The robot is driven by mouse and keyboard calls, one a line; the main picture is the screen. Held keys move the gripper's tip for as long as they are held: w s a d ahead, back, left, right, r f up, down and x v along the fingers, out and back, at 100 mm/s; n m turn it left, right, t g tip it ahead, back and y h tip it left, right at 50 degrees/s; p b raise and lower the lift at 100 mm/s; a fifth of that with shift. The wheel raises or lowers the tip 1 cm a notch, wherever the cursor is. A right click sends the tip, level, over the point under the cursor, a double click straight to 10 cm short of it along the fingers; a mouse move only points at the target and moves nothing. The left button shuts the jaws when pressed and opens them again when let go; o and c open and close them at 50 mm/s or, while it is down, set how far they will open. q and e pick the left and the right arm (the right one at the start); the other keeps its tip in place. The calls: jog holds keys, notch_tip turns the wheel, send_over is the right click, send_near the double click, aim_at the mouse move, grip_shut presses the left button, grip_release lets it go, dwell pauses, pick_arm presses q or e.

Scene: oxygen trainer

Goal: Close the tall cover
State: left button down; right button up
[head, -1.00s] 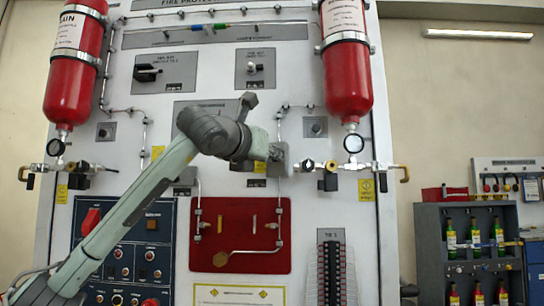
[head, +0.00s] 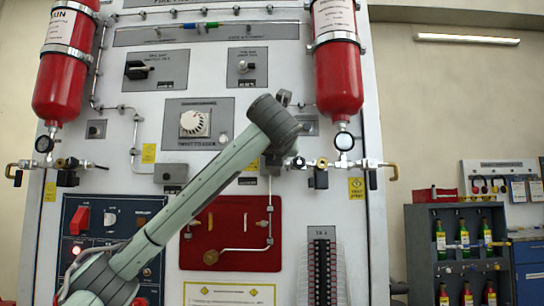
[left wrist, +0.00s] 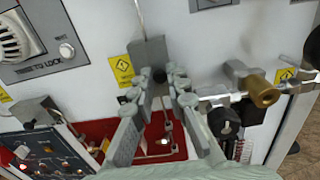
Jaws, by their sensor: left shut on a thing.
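A tall grey block (left wrist: 150,52), which looks like the tall cover, sits on the white panel in the left wrist view. My left gripper (left wrist: 160,80) is at its lower end, its two fingers apart around a dark knob-like part and shut on the block. I cannot clearly tell how far the cover is open. In the head view my left arm's wrist hides most of this spot, and the left gripper's fingertips cannot be made out. My right gripper is not in view.
A brass-ended valve (left wrist: 262,92) and pipe lie just right of the gripper. A red plate (head: 232,222) is below. Left are a round white dial (head: 194,123), a shorter grey box (head: 171,173) and a dark switch panel (head: 110,235). Red cylinders (head: 337,75) hang above.

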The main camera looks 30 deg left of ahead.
pick_arm(q)
jog(key=c, duration=1.5)
grip_release()
jog(key=v, duration=1.2)
jog(key=shift+s+a, duration=0.1)
jog(key=shift+f, duration=0.1)
